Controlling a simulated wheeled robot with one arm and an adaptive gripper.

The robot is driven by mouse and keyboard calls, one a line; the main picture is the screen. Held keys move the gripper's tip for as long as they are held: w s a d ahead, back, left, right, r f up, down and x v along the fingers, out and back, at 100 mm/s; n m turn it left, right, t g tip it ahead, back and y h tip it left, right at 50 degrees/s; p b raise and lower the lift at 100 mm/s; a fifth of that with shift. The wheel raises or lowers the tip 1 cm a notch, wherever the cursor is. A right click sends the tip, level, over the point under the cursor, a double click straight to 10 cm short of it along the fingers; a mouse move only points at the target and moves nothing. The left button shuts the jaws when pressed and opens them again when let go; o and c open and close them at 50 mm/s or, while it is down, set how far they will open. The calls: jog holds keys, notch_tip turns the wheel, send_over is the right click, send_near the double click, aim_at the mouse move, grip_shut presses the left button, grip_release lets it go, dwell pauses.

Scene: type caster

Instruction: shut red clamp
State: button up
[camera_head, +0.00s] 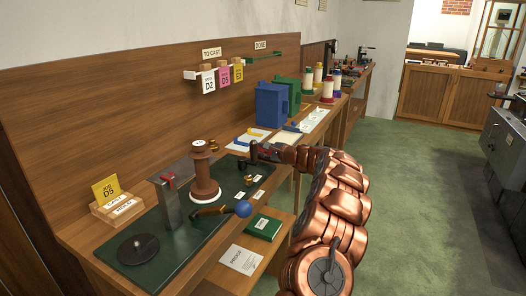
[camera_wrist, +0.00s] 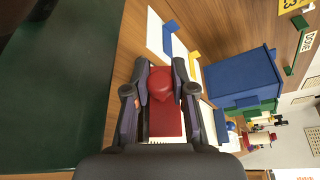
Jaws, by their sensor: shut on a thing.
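My gripper (camera_head: 254,154) is over the right part of the green mat, right of the brown spool. In the head view the fingers mostly hide that piece. Another small red part (camera_head: 168,180) sits on top of a grey metal block (camera_head: 172,203), left of the spool and well apart from my gripper.
The brown spool (camera_head: 204,172) and a blue-knobbed handle (camera_head: 243,209) stand left of and below my gripper. Small brass pieces (camera_head: 247,179) lie on the mat (camera_head: 190,248). A blue bin (camera_head: 271,105) stands behind. Green floor (camera_head: 420,200) to the right is clear.

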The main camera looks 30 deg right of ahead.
grip_shut()
jog(key=shift+r+p, duration=0.2)
jog(key=shift+p, duration=0.55)
jog(key=shift+d+r+m+p, duration=0.2)
jog(key=shift+r+m+p, duration=0.15)
jog(key=shift+p, duration=0.8)
jog(key=p, duration=0.2)
jog(key=m+g+p, duration=0.1)
jog(key=p, duration=0.1)
jog(key=shift+w+d+y, duration=0.2)
jog(key=shift+d+y, duration=0.05)
jog(key=shift+y, duration=0.15)
jog(key=m+p, duration=0.1)
jog(key=p, duration=0.2)
jog(key=d+m+g+y+p, duration=0.1)
jog(key=p, duration=0.2)
jog(key=shift+w+m, duration=0.25)
jog(key=shift+w+d+f+m+g+y+p, duration=0.25)
jog(key=shift+d+m+g+y+p, duration=0.2)
jog(key=shift+m+p, duration=0.6)
jog(key=shift+w+d+f+m+g+y, duration=0.25)
jog(key=shift+d+m+g+y, duration=0.1)
jog(key=shift+m+y, duration=0.3)
